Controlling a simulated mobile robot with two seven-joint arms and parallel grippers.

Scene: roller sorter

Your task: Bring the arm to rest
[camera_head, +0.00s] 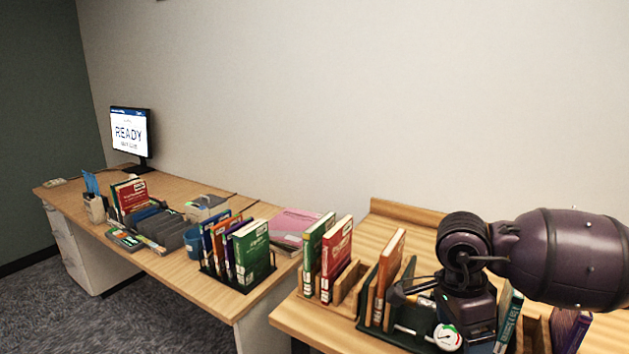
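My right arm comes in from the right, its dark purple wrist above the near desk. My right gripper (420,298) is low beside the orange book (390,262), partly hidden by the wrist. I cannot tell whether its fingers are open or shut, or whether they touch the book. The orange book stands upright in a dark green holder (370,330). My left gripper is not in view.
A green book (318,250) and a red book (337,258) stand in a wooden rack left of the arm. A round dial (447,337) sits below the wrist. The far desk holds a rack of books (251,252), grey bins and a monitor (130,132) reading READY.

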